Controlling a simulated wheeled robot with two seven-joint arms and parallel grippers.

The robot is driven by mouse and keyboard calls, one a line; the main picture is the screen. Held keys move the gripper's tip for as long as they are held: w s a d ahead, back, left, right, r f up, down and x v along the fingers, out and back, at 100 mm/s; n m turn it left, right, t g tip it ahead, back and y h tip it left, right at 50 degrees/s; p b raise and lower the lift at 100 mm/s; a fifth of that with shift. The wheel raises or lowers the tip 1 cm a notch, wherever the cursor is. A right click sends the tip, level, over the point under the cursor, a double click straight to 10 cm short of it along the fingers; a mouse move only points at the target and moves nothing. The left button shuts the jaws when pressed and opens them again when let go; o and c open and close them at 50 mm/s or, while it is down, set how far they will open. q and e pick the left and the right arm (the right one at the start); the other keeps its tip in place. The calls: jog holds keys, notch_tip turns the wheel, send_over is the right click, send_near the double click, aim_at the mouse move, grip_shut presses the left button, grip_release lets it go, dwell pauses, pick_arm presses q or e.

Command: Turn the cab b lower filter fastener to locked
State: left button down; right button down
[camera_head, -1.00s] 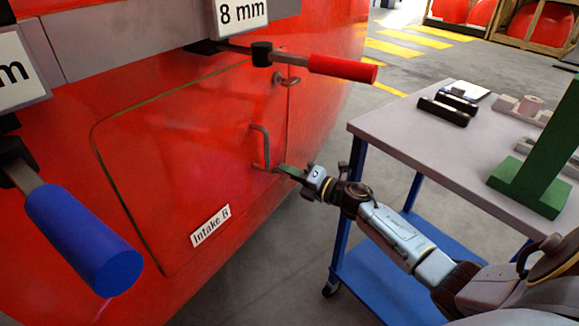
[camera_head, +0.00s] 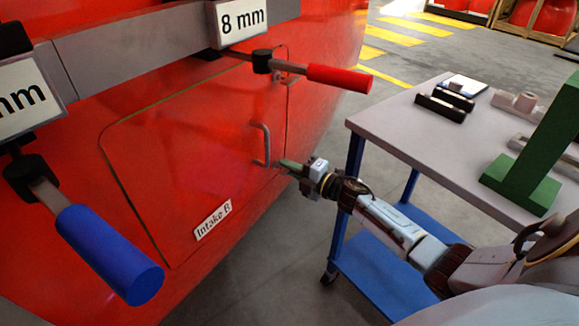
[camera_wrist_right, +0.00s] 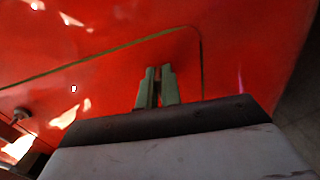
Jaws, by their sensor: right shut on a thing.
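The red hatch marked "Intake B" (camera_head: 213,222) is in the red nosecone on the left of the head view. It lies closed in its outline and has a grey bar handle (camera_head: 263,145). My right gripper (camera_head: 286,164) is at the hatch's lower right edge, just below and right of that handle. Its green fingers, also in the right wrist view (camera_wrist_right: 156,88), are close together with their tips against the red panel. They are shut on the lower filter fastener, which the fingers mostly hide, so I cannot tell its angle. My left gripper is not in view.
A red-handled lever (camera_head: 340,77) sticks out above the hatch, and a blue-handled lever (camera_head: 108,255) stands out at the lower left. A grey-topped cart (camera_head: 400,140) stands to the right, carrying a green stand (camera_head: 520,185) and dark blocks (camera_head: 441,108). Floor is free beyond it.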

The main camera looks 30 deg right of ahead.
jog(key=c, duration=1.6)
grip_release()
jog(key=shift+s, duration=0.1)
